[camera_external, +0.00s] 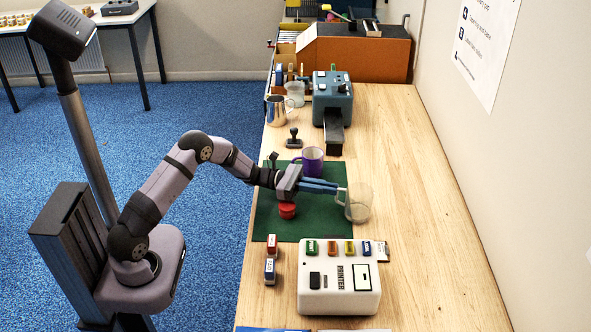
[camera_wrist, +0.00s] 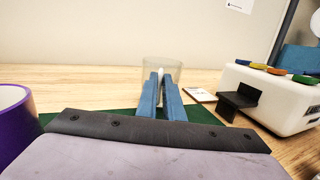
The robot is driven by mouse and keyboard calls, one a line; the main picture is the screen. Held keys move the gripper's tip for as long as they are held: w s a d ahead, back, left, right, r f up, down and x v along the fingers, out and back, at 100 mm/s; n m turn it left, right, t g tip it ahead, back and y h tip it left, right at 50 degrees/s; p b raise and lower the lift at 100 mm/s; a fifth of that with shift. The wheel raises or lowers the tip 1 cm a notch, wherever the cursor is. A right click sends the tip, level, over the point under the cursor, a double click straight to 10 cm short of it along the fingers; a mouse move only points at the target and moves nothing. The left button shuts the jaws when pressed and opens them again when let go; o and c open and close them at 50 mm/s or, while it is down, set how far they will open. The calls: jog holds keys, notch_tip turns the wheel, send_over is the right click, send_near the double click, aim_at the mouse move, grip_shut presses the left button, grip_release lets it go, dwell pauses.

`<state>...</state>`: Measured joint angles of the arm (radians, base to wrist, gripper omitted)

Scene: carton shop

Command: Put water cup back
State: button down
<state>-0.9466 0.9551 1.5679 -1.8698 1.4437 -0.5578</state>
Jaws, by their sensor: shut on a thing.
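The water cup is a clear, see-through cup (camera_external: 359,204) upright at the right edge of the green mat (camera_external: 263,222). My gripper (camera_external: 341,188) reaches right over the mat with its blue fingers shut on the cup's near side. In the wrist view the clear cup (camera_wrist: 161,66) stands at the fingertips (camera_wrist: 161,80). I cannot tell whether its base touches the surface. A purple mug (camera_external: 312,160) stands behind the gripper on the mat, and its edge shows at the left of the wrist view (camera_wrist: 14,125).
A red round item (camera_external: 287,210) lies on the mat below my gripper. The white printer (camera_external: 338,291) and small stamps (camera_external: 271,258) stand in front. A steel jug (camera_external: 276,110), clear container (camera_external: 295,92) and teal machine (camera_external: 333,100) stand behind. The right side of the wooden bench (camera_external: 425,230) is clear.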

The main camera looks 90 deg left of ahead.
jog(key=shift+f, duration=0.3)
jog(key=c, duration=1.9)
grip_release()
jog(key=shift+r, duration=0.1)
jog(key=shift+r+p, duration=0.45)
jog(key=shift+r, duration=0.1)
jog(key=b+v, duration=0.2)
jog(key=v, duration=0.4)
jog(key=b+v, duration=0.1)
jog(key=v, duration=0.5)
jog(key=shift+f+b, duration=0.2)
jog(key=shift+b, duration=0.15)
